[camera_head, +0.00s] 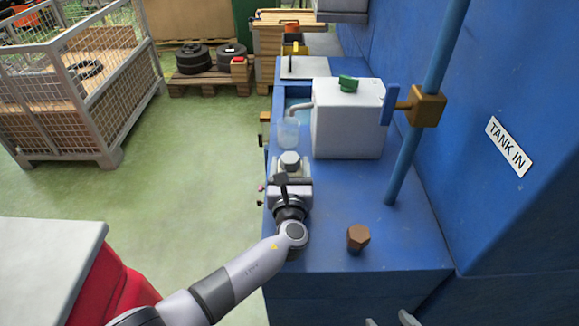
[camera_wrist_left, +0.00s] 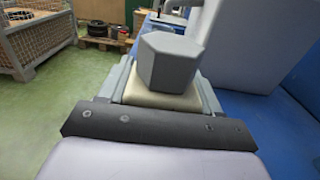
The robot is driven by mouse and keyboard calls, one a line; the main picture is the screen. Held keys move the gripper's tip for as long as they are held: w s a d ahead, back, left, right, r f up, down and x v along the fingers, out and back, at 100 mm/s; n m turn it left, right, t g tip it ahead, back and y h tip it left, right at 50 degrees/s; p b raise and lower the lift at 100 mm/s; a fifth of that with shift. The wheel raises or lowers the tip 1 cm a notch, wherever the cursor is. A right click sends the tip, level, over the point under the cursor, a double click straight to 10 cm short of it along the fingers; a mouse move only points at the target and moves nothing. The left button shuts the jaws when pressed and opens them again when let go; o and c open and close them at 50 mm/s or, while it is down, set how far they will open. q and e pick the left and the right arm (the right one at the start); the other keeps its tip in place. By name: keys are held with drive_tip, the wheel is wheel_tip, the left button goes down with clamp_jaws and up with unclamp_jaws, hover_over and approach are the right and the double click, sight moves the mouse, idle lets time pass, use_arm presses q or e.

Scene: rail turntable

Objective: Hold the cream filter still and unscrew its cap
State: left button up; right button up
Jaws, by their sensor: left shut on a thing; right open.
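The cream filter (camera_wrist_left: 160,98) stands on the blue bench, with a grey six-sided cap (camera_wrist_left: 172,60) seated on top. My left gripper is shut on the filter's body below the cap. Its fingers show on both sides of the cream body in the left wrist view (camera_wrist_left: 163,90). My right gripper (camera_head: 389,320) shows only as two grey fingertips, apart and empty, at the bottom edge of the head view, well away from the cap.
A brown six-sided piece (camera_head: 358,238) stands on the blue bench (camera_head: 400,220). A white tank (camera_head: 347,128) with a green knob and a clear cup (camera_head: 288,133) stand beyond the filter. A blue upright pipe (camera_head: 408,160) rises at right. The bench's front right is mostly clear.

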drive_tip(key=s+a+f+n+g+y, duration=0.3)
drive_tip(key=s+a+f+n+g, duration=0.3)
drive_tip(key=n, duration=0.6)
drive_tip(key=w+a+r+n+t+y, duration=0.25)
drive_tip(key=r+n, duration=0.35)
drive_tip(key=r, duration=0.3)
drive_tip(key=w+a+r+n+t+y, duration=0.2)
drive_tip(key=w+a+r+n+y, duration=0.15)
drive_tip(key=r+n, duration=0.4)
drive_tip(key=w+a+r+n+t+y, duration=0.25)
drive_tip(key=w+r+n, duration=0.2)
drive_tip(key=r, duration=0.65)
drive_tip(key=w+a+r+m+t+h, duration=0.1)
drive_tip(key=w+a+r+m+h, duration=0.35)
drive_tip(key=w, duration=0.75)
drive_tip(key=w+a+r+m+t+h, duration=0.15)
drive_tip(key=w+a+r, duration=0.45)
drive_tip(key=w, duration=0.7)
drive_tip(key=n+g+h, duration=0.4)
drive_tip(key=g+h, duration=0.6)
approach(289, 158)
drive_tip(key=x, duration=0.9)
drive_tip(key=shift+f, duration=0.1)
